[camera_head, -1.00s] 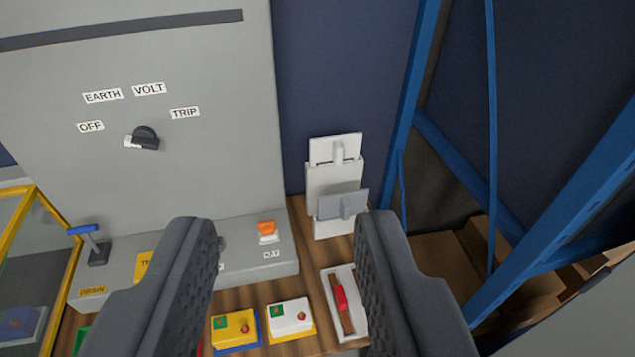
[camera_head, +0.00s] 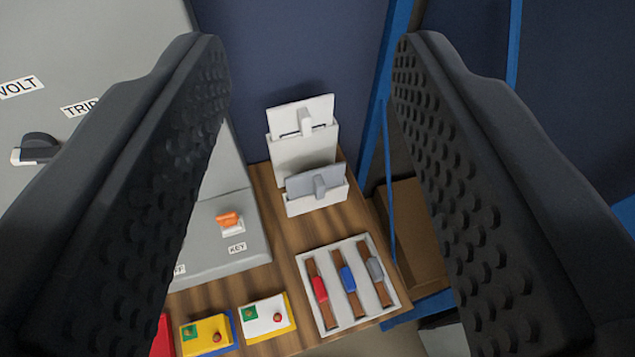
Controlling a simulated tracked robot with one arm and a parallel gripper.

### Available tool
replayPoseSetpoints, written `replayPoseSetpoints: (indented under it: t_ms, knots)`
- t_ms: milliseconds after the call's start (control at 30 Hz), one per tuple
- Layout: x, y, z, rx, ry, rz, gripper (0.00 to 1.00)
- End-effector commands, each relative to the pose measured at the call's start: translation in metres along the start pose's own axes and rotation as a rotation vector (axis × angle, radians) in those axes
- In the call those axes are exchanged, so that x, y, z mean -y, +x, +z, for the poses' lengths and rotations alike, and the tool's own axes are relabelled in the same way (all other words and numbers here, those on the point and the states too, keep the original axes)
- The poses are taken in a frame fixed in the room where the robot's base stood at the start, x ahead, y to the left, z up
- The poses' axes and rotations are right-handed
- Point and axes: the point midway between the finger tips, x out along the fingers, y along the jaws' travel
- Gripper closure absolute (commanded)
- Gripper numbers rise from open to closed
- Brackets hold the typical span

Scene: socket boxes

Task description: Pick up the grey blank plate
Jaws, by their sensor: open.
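The grey blank plate (camera_head: 301,184) stands tilted in the lower, front slot of a white holder (camera_head: 309,160) on the wooden table. A small grey grip tab sticks out from its face. A white plate (camera_head: 287,117) with a similar tab stands in the upper, rear slot. My gripper (camera_head: 312,45) is open and empty. Its two dark, studded fingers frame the holder from left and right, and the holder looks farther off, beyond the fingertips.
A grey panel cabinet (camera_head: 235,258) with an orange key switch (camera_head: 229,221) stands left of the holder. A white tray (camera_head: 326,323) with red, blue and grey-marked strips lies in front. Yellow and white boxes (camera_head: 268,315) sit nearby. A blue frame post (camera_head: 376,130) rises at right.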

Motion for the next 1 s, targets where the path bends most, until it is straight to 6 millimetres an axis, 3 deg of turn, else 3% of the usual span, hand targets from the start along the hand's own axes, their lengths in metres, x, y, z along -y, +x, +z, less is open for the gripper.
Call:
replayPoseSetpoints:
  t_ms: [133,267,400,533,700,800,1000]
  knots:
    - [-0.010,0.016,0.008,0.015,-0.006,0.017,0.56]
    - [-0.049,0.066,0.042,0.064,-0.036,0.059,0.56]
    - [-0.094,0.136,0.111,0.139,-0.099,0.090,0.56]
    - [-0.116,0.185,0.191,0.199,-0.154,0.051,0.56]
    - [-0.110,0.218,0.289,0.245,-0.173,-0.079,0.56]
    - [-0.093,0.223,0.330,0.245,-0.154,-0.164,0.56]
    - [-0.066,0.220,0.369,0.229,-0.112,-0.275,0.56]
